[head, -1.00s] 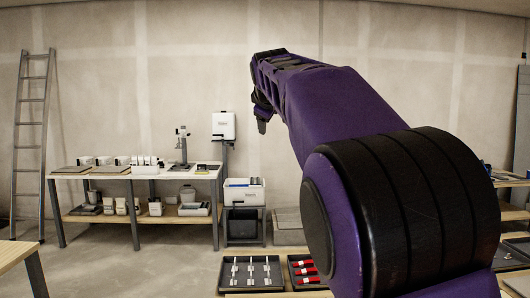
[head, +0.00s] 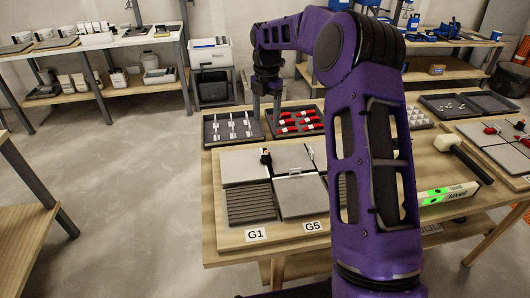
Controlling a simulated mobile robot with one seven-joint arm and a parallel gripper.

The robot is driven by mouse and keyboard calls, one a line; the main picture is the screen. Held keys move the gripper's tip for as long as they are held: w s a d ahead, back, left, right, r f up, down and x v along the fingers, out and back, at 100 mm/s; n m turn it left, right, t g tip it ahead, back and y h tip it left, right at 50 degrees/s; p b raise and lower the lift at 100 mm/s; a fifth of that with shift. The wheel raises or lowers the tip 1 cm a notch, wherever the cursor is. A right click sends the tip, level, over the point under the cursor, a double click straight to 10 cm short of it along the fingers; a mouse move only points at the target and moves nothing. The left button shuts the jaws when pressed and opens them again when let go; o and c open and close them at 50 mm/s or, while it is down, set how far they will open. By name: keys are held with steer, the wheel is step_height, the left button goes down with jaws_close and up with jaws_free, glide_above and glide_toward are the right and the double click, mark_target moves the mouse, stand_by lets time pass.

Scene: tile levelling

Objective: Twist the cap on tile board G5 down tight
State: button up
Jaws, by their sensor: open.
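Tile board G5 (head: 302,199), with a "G5" label at its front edge, lies on the wooden table in front of me. It has grey tiles with thin seams. Beside it, board G1 (head: 249,204) shows a ridged dark bed. A small black and red piece (head: 266,157) stands on the seam near the boards' back. A thin white upright clip (head: 311,153) stands farther right; I cannot tell which of these is the cap. My gripper (head: 266,110) is open and empty, pointing down near the trays behind the boards. My arm hides the right side of the board.
A tray of white clips (head: 231,128) and a tray of red caps (head: 298,122) lie behind the boards. A mallet (head: 463,157) and a green-lit level (head: 446,194) lie to the right. More tiles (head: 496,141) lie at the far right.

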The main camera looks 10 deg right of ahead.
mark_target(266, 152)
step_height(266, 152, down, 14)
steer(key=shift+f+b, duration=0.1)
steer(key=shift+b, duration=0.6)
jaws_close()
